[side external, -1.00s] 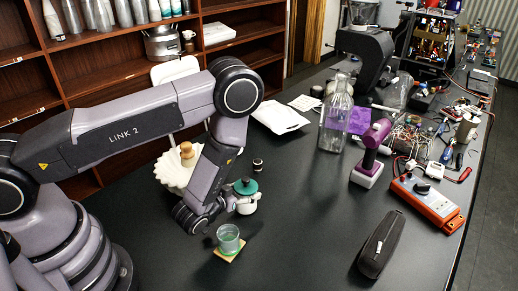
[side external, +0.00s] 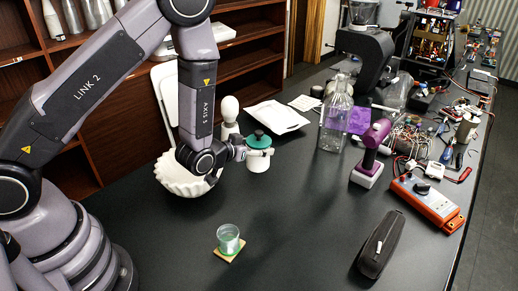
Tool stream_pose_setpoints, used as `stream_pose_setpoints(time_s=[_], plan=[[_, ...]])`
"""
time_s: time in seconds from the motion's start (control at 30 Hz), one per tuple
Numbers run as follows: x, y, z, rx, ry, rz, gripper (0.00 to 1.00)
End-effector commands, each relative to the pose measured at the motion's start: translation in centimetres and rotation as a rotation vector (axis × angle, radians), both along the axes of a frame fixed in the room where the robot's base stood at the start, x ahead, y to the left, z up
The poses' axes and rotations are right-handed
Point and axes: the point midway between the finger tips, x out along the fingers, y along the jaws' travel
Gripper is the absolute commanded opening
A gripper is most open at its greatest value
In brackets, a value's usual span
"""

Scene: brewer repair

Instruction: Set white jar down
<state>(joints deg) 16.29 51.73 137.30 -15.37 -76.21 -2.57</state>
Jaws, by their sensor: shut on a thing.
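The white jar (side external: 258,163) has a dark green lid (side external: 258,140) and stands upright near the middle of the table in the side external view. My gripper (side external: 242,153) reaches it from the left and is shut on it near its upper part. My wrist and forearm hide part of the gripper and its fingertips are hard to make out. I cannot tell whether the jar's base touches the table.
A white fluted bowl (side external: 178,180) is just left, partly behind my wrist. A white round-topped object (side external: 229,108) and a white tray (side external: 275,117) are behind. A glass cup (side external: 228,238) on a small mat is in front.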

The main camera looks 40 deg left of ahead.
Motion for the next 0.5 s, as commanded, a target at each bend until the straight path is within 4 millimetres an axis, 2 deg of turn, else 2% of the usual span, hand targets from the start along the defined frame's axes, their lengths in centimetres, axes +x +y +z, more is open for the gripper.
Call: stream_pose_setpoints(time_s=[0.23, 0.4, 0.5], plan=[[6.2, -1.0, -2.7, -0.001, -0.005, 0.003, 0.21], [8.8, -1.5, -6.1, 0.001, -0.001, 0.002, 0.21], [9.9, -1.7, -7.4, 0.0, -0.001, 0.002, 0.21]])
